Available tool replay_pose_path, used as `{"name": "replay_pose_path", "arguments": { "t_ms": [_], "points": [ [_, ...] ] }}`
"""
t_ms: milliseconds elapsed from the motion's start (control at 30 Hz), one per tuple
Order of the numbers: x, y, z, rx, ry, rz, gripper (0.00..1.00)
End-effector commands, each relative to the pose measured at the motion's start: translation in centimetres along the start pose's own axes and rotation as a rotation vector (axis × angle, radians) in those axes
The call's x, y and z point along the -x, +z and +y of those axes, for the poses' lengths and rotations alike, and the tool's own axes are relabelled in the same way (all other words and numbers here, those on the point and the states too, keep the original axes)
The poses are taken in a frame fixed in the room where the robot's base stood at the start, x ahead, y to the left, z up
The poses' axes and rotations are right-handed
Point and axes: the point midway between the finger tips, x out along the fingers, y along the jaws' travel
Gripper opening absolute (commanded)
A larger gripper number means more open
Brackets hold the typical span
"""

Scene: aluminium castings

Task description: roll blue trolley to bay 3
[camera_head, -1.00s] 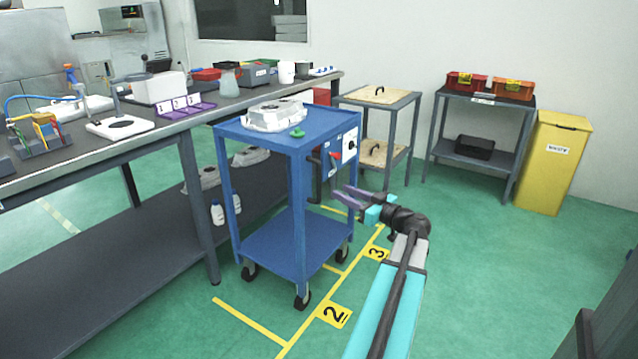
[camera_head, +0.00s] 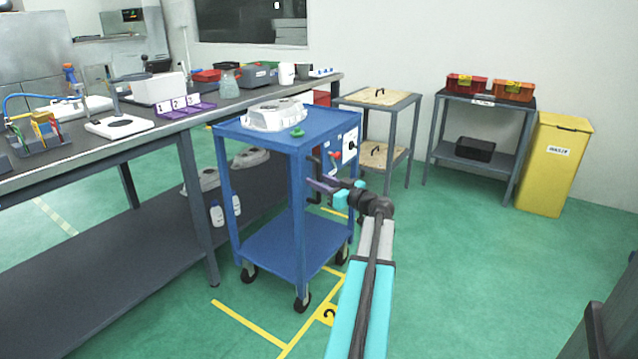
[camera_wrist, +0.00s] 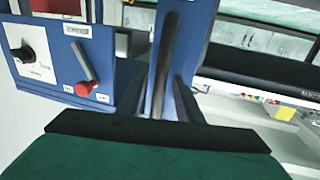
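The blue trolley (camera_head: 282,245) stands upright beside the long bench, over the marked floor by the bay 2 label (camera_head: 326,316). A grey casting (camera_head: 272,116) and a green knob (camera_head: 297,132) are on its top. Its right side carries a panel with a dial and red-tipped lever, also in the wrist view (camera_wrist: 62,60). A dark upright handle (camera_wrist: 166,60) runs along a blue post. My gripper (camera_head: 322,184) is at this handle; in the wrist view its fingers (camera_wrist: 163,98) stand on either side with gaps, apparently open. The bay 3 label is hidden behind my arm.
The long bench (camera_head: 110,155) is close on the trolley's left. A two-tier stand (camera_head: 415,98) is behind it. A shelf table (camera_head: 483,100) and yellow waste bin (camera_head: 553,165) stand at the back right. Green floor (camera_head: 460,260) is clear on the right.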

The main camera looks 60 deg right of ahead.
Motion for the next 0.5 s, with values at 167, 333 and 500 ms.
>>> {"name": "replay_pose_path", "arguments": {
  "t_ms": [167,333,500],
  "points": [
    [-0.13,-0.02,-0.01,0.0,0.0,0.0,0.33],
    [-0.11,-0.02,-0.02,0.0,0.0,0.0,0.24],
    [-0.09,-0.01,-0.02,0.0,0.0,0.0,0.0]
  ]
}}
